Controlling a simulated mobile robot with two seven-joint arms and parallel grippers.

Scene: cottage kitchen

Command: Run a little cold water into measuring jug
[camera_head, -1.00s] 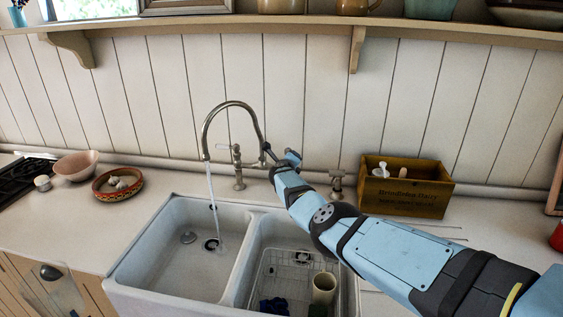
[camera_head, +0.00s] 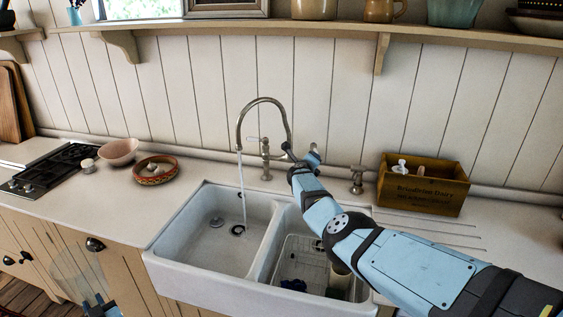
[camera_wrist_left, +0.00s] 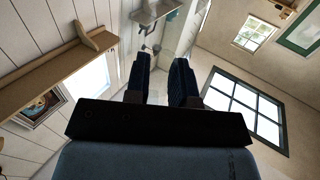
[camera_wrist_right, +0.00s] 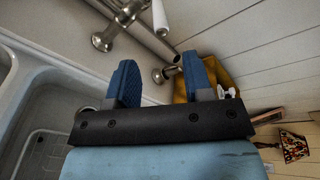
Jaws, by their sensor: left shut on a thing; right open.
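The tap (camera_head: 266,151) stands behind the double sink, and a thin stream of water (camera_head: 242,205) falls from its spout into the left basin (camera_head: 215,245). My right gripper (camera_head: 298,156) is beside the right side of the tap's body; its open fingers show in the right wrist view (camera_wrist_right: 160,80), near the metal tap parts. A clear, see-through vessel, seemingly the measuring jug (camera_head: 73,272), is at the lower left in front of the cupboards, away from the stream. My left gripper (camera_head: 92,303) is shut on it, partly cut off by the bottom edge.
The right basin holds a wire rack (camera_head: 300,262), a cream cup (camera_head: 340,275) and a dark cloth (camera_head: 293,285). A wooden box (camera_head: 425,190) stands right of the tap. A pink bowl (camera_head: 119,151), a patterned bowl (camera_head: 155,175) and a hob (camera_head: 60,165) are at left.

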